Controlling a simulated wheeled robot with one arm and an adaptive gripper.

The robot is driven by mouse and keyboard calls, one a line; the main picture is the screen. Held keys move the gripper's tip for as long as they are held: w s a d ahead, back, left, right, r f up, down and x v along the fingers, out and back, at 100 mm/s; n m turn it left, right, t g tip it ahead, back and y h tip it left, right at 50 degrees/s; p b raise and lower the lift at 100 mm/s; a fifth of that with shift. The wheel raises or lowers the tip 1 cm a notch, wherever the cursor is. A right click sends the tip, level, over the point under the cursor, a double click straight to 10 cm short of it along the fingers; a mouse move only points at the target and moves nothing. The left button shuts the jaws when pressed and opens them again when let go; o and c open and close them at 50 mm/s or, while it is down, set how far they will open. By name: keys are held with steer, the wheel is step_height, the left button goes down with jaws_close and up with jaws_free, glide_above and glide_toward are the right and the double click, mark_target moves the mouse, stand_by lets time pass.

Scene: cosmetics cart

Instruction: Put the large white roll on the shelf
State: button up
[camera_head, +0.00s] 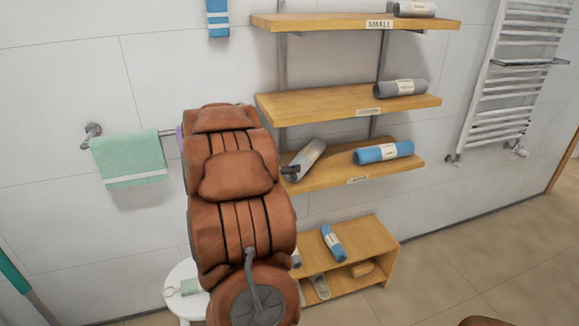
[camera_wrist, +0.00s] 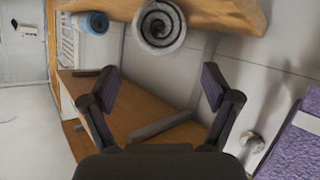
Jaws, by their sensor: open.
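A pale grey-white roll (camera_head: 309,156) with a light band lies slantwise at the left of the lowest wall shelf (camera_head: 335,178). Its spiral end (camera_wrist: 161,25) faces me at the top of the wrist view, at the shelf edge. My gripper (camera_wrist: 159,85) is open and empty, with its two dark fingers wide apart below the roll's end. In the head view my brown padded arm hides most of the gripper; a small dark part of it shows beside the roll's near end. I cannot tell whether it touches the roll.
A blue roll (camera_head: 384,152) lies on the same shelf, right. A grey roll (camera_head: 400,87) is on the middle shelf, another (camera_head: 414,9) on the top shelf marked SMALL. A bench (camera_head: 372,238) below holds a blue roll and slippers. A purple towel (camera_wrist: 295,145) hangs close at right.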

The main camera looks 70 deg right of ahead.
steer(key=shift+v, duration=0.95)
